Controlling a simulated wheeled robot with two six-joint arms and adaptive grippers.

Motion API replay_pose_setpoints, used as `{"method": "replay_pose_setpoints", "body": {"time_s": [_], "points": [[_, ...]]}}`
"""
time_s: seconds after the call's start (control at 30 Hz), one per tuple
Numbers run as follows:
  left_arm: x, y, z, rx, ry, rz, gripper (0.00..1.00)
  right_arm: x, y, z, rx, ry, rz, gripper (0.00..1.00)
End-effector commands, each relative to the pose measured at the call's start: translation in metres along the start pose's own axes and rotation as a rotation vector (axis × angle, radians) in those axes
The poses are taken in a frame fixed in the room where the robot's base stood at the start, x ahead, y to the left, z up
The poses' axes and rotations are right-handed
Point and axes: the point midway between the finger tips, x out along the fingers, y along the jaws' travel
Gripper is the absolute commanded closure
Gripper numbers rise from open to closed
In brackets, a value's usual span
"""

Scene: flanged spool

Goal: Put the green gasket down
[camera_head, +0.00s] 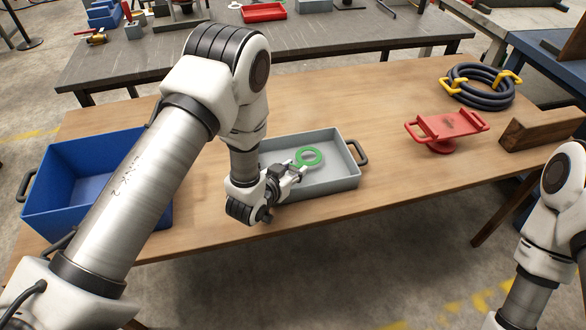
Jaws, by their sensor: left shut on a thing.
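The green gasket (309,156) is a flat ring at the fingertips of my left gripper (297,166). The gripper is shut on the ring's near left edge. The gasket shows over the grey tray (345,181), and I cannot tell whether it touches the tray floor. My left arm hides the tray's left part. My right arm comes in at the right edge, and its gripper is out of the picture.
A blue bin (60,180) stands left of the tray. A red handled piece (448,128), a coiled dark hose with yellow clamps (480,85) and a wooden block (543,127) lie on the right. The wooden table (375,100) is clear behind the tray.

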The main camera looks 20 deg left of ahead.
Motion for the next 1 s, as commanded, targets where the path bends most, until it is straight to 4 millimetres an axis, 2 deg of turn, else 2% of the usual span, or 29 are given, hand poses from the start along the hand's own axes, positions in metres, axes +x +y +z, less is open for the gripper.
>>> {"method": "replay_pose_setpoints", "body": {"time_s": [0.4, 0.43, 0.47, 0.5, 0.77, 0.87, 0.9, 1.0], "points": [[0.004, 0.000, 0.011, 0.000, -0.002, 0.000, 0.90, 0.008, 0.000, 0.000, 0.000, 0.000, 0.000, 1.00], [0.004, 0.000, 0.011, -0.001, -0.003, 0.001, 0.56, 0.008, 0.000, 0.000, 0.000, 0.000, 0.000, 1.00], [0.004, 0.000, 0.011, -0.001, -0.003, 0.001, 0.45, 0.008, 0.000, 0.000, 0.000, 0.000, 0.000, 1.00], [0.004, 0.001, 0.012, -0.001, -0.004, 0.001, 0.42, 0.008, 0.000, 0.000, 0.000, 0.000, 0.000, 1.00], [0.003, 0.001, 0.013, -0.002, -0.008, 0.001, 0.42, 0.008, 0.000, 0.000, 0.000, 0.000, 0.000, 1.00], [0.000, 0.001, 0.005, -0.003, -0.009, 0.002, 0.42, 0.001, 0.000, 0.000, 0.000, 0.000, 0.000, 1.00], [-0.003, 0.001, -0.001, -0.002, -0.008, 0.002, 0.42, -0.005, 0.000, 0.000, 0.000, 0.000, 0.000, 1.00], [-0.020, 0.000, 0.004, -0.002, -0.010, 0.000, 0.42, 0.002, 0.000, 0.000, 0.000, 0.001, 0.000, 1.00]]}}
